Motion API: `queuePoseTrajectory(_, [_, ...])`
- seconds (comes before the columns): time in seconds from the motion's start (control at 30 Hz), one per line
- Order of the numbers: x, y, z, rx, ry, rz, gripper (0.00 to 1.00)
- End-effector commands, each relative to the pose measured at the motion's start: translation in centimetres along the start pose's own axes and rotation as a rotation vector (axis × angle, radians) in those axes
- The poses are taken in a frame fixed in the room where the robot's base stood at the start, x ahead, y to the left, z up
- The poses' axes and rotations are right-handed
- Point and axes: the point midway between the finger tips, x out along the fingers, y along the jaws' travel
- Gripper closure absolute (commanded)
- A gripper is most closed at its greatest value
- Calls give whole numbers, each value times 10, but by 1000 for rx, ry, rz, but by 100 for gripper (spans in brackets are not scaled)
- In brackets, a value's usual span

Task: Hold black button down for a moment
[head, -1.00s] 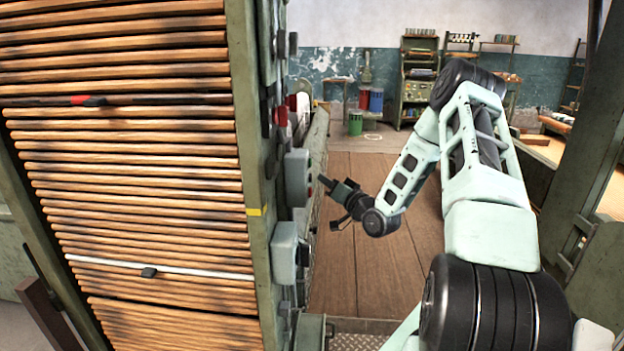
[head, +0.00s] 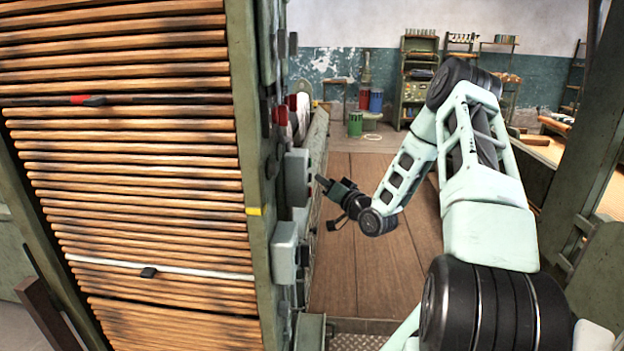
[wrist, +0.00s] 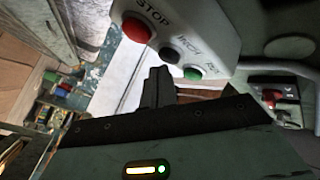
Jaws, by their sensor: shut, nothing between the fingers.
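The black button (wrist: 168,54), with "INCH" lettered beside it, sits on a pale control box (wrist: 195,25) in the wrist view. It lies between a red STOP button (wrist: 136,30) and a green button (wrist: 192,74). My gripper (wrist: 158,72) is shut and empty, its tips just below and left of the black button in the picture. I cannot tell whether they touch it. In the head view my gripper (head: 321,182) points left at the pale box (head: 298,177) on the side of the green machine frame. The button faces are not clear there.
A second pale box (head: 284,252) sits lower on the frame, close to the arm. A rack of wooden slats (head: 140,190) fills the left. Red fittings (head: 280,114) stick out above. The wooden floor (head: 375,275) below the gripper is clear.

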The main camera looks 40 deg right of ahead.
Motion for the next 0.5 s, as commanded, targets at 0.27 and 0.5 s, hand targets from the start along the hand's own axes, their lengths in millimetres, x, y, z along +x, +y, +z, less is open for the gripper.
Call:
queuePoseTrajectory(0.27, [1,-1,1,0,0,0,100])
queuePoseTrajectory(0.5, [3,-2,2,0,0,0,100])
